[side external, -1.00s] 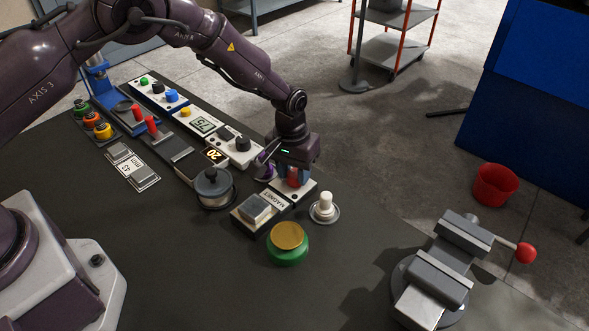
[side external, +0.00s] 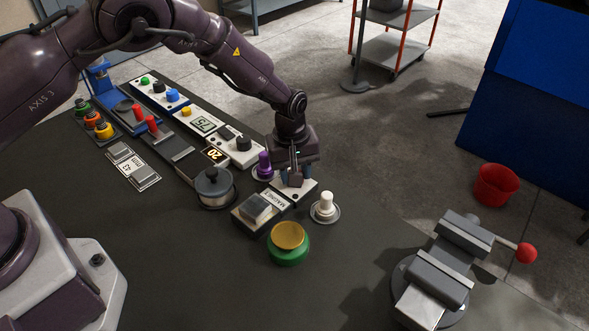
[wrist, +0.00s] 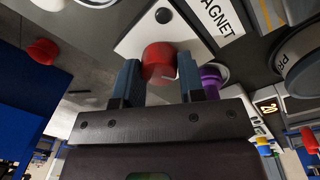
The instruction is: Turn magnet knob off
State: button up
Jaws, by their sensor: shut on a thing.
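The red magnet knob (wrist: 158,60) sits on a white plate beside the label MAGNET (wrist: 214,18). In the wrist view, the two blue fingers of my gripper (wrist: 159,68) stand on either side of it and are shut on it. A small pale mark shows on the knob's near edge. In the side view, my gripper (side external: 294,178) points down over the far end of the magnet panel (side external: 278,198), and its fingers mostly hide the knob there. I cannot read the on or off marking.
A purple knob (side external: 263,166) stands close to my gripper's left, and a white knob (side external: 326,206) to its lower right. A green-and-gold round button (side external: 288,242) and a spool-like dial (side external: 213,187) are nearer. A vise (side external: 438,270) stands at the right.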

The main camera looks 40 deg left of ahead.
dwell(0.5)
jog(key=o, duration=0.9)
jog(key=r, duration=1.3)
jog(key=shift+s+a, duration=0.2)
jog(key=shift+s, duration=0.15)
